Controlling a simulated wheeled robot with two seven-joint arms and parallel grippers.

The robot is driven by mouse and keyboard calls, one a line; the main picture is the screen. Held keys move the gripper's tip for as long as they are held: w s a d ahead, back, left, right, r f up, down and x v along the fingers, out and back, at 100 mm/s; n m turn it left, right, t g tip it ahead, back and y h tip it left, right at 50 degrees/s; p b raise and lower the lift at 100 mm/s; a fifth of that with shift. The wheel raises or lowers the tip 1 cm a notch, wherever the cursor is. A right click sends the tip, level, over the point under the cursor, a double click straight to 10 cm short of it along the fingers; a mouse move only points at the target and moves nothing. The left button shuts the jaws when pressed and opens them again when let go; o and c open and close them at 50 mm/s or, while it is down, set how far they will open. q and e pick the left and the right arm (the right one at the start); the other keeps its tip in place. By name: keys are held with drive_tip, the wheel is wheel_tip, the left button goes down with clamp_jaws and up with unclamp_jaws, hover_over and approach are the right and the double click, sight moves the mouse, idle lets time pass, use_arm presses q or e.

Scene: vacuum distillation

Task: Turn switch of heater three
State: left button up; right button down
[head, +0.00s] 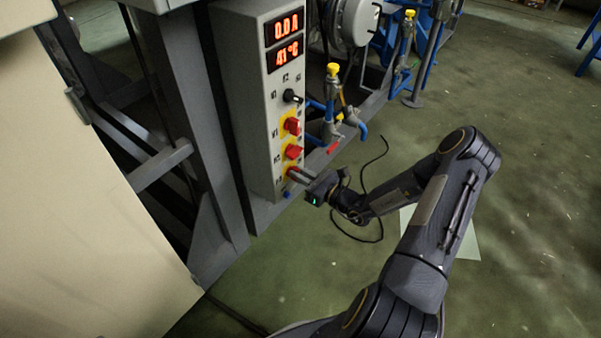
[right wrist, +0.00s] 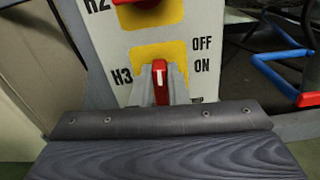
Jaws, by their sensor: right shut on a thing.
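The control box (head: 252,110) stands upright at the centre left of the head view, with red switches on yellow plates down its front. The heater three switch is the lowest; in the right wrist view the red knob (right wrist: 160,82) sits on a yellow plate (right wrist: 150,52) beside the label H3, with OFF and ON printed to its right. The white mark on the knob points upward. My right gripper (head: 299,175) is at this switch, and its fingers (right wrist: 160,88) are shut on both sides of the knob. My left gripper is not in view.
Another red switch (head: 293,151) is just above, and a further one (head: 291,126) is above that. Blue pipes and a yellow-topped valve (head: 333,71) stand right of the box. A black cable (head: 372,240) hangs near my right wrist. The green floor to the right is open.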

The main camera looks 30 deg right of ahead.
drive_tip(key=shift+w+d+f+m+p, duration=0.15)
drive_tip(key=shift+m+p, duration=1)
drive_tip(key=shift+m, duration=1.7)
drive_tip(key=shift+d+f+m+p, duration=0.25)
drive_tip(key=shift+m+p, duration=0.95)
drive_tip(key=shift+m, duration=1.7)
drive_tip(key=shift+w+d+f+m+p, duration=0.15)
drive_tip(key=shift+m+p, duration=1)
drive_tip(key=shift+m, duration=1.7)
drive_tip(key=shift+s+f, duration=0.1)
drive_tip(key=c, duration=1.4)
unclamp_jaws()
drive_tip(key=shift+c, duration=0.2)
drive_tip(key=shift+s, duration=0.1)
